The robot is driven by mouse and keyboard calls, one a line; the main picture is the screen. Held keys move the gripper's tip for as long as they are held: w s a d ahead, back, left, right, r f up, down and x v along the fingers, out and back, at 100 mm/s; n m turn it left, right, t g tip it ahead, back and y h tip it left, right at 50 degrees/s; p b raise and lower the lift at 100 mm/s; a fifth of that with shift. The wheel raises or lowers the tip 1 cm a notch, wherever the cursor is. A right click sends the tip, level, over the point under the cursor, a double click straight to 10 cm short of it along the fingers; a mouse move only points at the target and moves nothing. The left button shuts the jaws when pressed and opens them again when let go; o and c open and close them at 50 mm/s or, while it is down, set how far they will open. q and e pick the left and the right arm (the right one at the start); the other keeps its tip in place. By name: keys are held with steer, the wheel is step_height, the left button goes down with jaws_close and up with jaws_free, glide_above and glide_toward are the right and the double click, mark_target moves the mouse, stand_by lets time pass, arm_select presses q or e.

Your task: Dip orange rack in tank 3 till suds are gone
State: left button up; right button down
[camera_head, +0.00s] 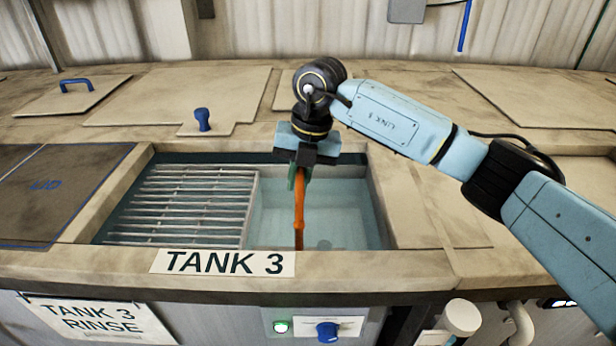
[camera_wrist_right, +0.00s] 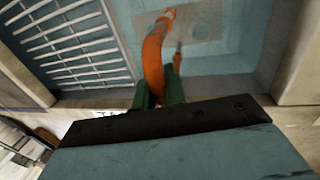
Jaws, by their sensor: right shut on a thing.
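My right gripper (camera_head: 300,178) is above the open part of tank 3, shut on the orange rack (camera_head: 299,220). In the head view only a thin upright orange part of the rack shows below the fingers, over or in the water. The right wrist view shows the green fingertips (camera_wrist_right: 160,92) at the curved orange rack (camera_wrist_right: 153,55). How deep the rack sits, and whether suds are on it, I cannot tell. Tank 3 (camera_head: 385,250) holds clear bluish water (camera_head: 345,215), with a label (camera_head: 224,262) on its front edge. My left gripper is not in view.
A metal slatted grate (camera_head: 190,205) covers the left part of the tank. A dark lid (camera_head: 50,195) lies further left. A lid with a blue knob (camera_head: 203,119) lies behind. A blue dial (camera_head: 327,331) and a lit button (camera_head: 281,327) are on the front panel.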

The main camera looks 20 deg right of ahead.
steer(key=shift+s+d+r, duration=0.1)
steer(key=shift+s+d, duration=0.05)
steer(key=shift+d, duration=0.4)
steer(key=shift+s+d+r, duration=0.1)
steer(key=shift+d, duration=0.4)
steer(key=shift+w+a, duration=0.2)
steer(key=shift+a, duration=0.4)
steer(key=shift+w+a, duration=0.15)
steer(key=shift+a, duration=0.4)
steer(key=shift+s+d, duration=0.15)
steer(key=shift+d, duration=0.4)
steer(key=shift+s+d, duration=0.15)
steer(key=shift+d, duration=0.4)
step_height(320, 180, up, 22)
steer(key=p, duration=1.4)
